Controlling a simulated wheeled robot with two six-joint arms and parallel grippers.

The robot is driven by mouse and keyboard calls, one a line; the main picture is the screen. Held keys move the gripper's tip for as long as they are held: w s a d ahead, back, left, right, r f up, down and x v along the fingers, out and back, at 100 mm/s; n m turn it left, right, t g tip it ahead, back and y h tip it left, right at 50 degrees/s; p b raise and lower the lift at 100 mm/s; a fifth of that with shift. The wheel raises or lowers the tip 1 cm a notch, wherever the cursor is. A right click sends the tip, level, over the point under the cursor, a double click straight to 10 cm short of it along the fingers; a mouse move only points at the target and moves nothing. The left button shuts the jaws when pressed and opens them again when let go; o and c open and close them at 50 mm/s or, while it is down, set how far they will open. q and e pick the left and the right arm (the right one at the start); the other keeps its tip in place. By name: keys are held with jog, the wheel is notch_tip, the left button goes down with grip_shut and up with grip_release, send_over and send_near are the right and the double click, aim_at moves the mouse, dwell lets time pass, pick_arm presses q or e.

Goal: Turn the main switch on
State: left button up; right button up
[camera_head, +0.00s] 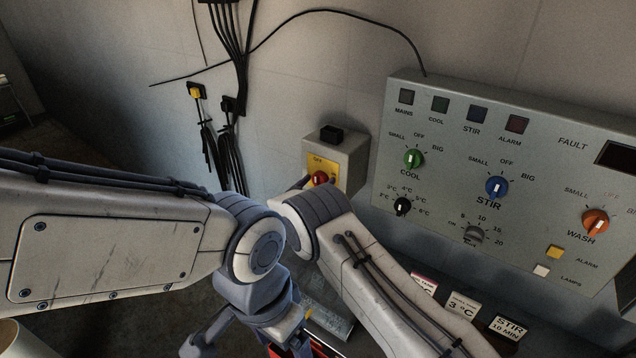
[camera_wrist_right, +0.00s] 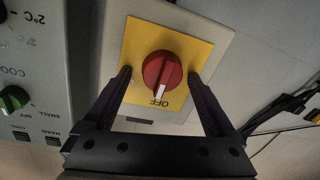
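The main switch is a red knob (camera_head: 319,178) on a yellow plate (camera_head: 322,164), fixed to a grey wall box (camera_head: 350,158). In the right wrist view the knob (camera_wrist_right: 162,72) has its white mark pointing at the word OFF. My right gripper (camera_wrist_right: 159,75) is open, with one dark finger on each side of the knob and a visible gap on both sides. How deep the fingertips reach is not clear. In the head view my right wrist hides most of that gripper. My left arm's end points down at the bottom edge, its gripper cut off.
A control panel (camera_head: 550,135) with coloured knobs fills the right; its MAINS lamp (camera_head: 406,97) looks dark. Small label cards (camera_head: 462,305) stand below it. Black cables (camera_head: 237,60) hang on the wall left of the box. The wall between is bare.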

jog(key=shift+a, duration=0.2)
jog(key=c, duration=1.2)
jog(key=shift+f+m+b, duration=0.2)
jog(key=shift+m+b, duration=0.2)
jog(key=shift+b, duration=0.35)
jog(key=shift+s+d+f+m+h+b, duration=0.1)
jog(key=shift+m+h+b, duration=0.25)
jog(key=shift+m+b, duration=3.3)
jog(key=shift+w+d+f+m+h+b, duration=0.1)
jog(key=shift+m+h+b, duration=0.2)
jog(key=shift+m+b, duration=3.35)
jog(key=shift+s+f+m+h+b, duration=0.1)
jog(key=shift+m+h+b, duration=0.25)
jog(key=shift+m+b, duration=3.3)
jog(key=n+b, duration=0.3)
jog(key=shift+r+n+b, duration=0.1)
jog(key=shift+n+b, duration=0.15)
jog(key=shift+b, duration=0.05)
jog(key=o, duration=1.4)
jog(key=shift+s, duration=0.1)
